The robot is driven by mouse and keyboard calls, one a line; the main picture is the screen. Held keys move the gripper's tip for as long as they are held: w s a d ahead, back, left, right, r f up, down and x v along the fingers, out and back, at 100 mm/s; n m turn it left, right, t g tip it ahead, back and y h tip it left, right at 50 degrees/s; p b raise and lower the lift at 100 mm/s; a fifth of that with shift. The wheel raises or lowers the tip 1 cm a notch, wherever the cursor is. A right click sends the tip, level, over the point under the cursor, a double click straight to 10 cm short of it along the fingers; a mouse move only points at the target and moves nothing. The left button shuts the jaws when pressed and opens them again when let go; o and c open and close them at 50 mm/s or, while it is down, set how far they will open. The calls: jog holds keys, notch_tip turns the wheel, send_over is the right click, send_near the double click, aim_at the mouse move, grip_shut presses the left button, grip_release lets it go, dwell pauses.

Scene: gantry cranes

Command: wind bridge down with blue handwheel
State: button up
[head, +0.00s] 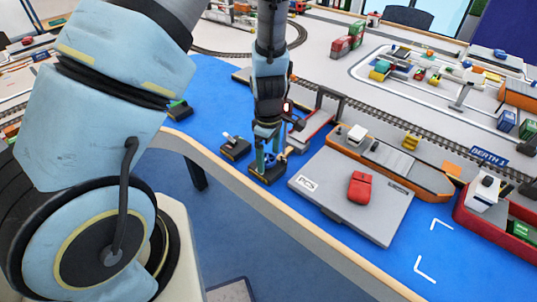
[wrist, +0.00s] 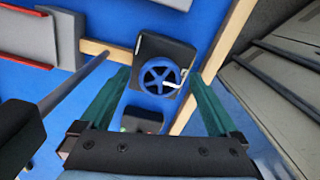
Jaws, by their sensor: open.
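The blue handwheel (wrist: 148,76) sits on a black box (wrist: 165,48) and has a pale crank handle at its right side. My gripper (wrist: 160,82) is open, its two teal fingers on either side of the wheel in the wrist view, apparently not touching it. In the head view my gripper (head: 268,158) points down over the black box (head: 268,175) near the table's front edge and hides most of the wheel. The bridge (head: 316,124), a grey deck with red edges and dark posts, stands just behind and to the right; I cannot tell its exact tilt.
Another black control box (head: 235,149) stands left of my gripper, and one with a green top (head: 179,110) farther left. A grey slab with a red block (head: 360,187) lies to the right. Ships and a rail track (head: 385,118) lie beyond. The wooden table edge (head: 225,165) is close.

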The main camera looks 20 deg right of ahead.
aim_at(268, 159)
jog(key=shift+r, duration=0.1)
notch_tip(268, 159, up, 11)
dwell(0.5)
